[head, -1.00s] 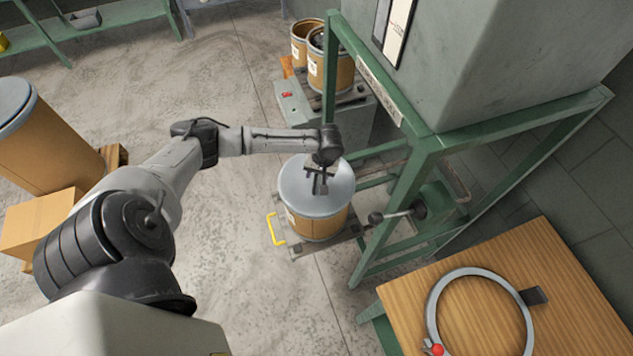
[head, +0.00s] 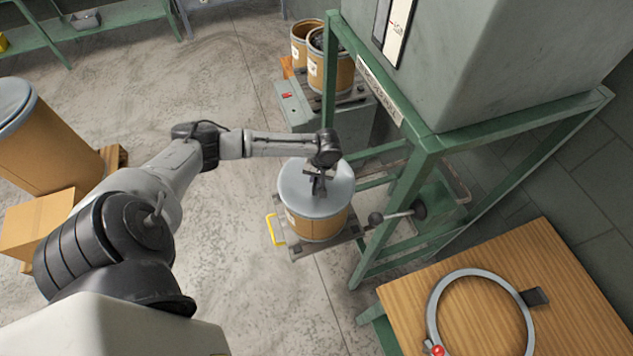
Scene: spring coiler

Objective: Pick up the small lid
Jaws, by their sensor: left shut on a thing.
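The small lid (head: 297,187) is a round grey disc that sits on top of a small brown drum (head: 318,226). My left gripper (head: 319,190) points down at the lid's middle and is shut on it, seemingly at a small part near the centre. The fingertips are small and partly hidden by the wrist, so the exact hold is hard to see. The lid looks level and I see no clear gap between it and the drum. My right gripper is not in view.
The drum stands on a platform with a yellow handle (head: 271,229), beside a green frame (head: 421,190) with a lever knob (head: 376,219). A grey ring (head: 433,303) lies on a wooden table (head: 560,290). A large drum (head: 45,140) stands left; open floor lies between.

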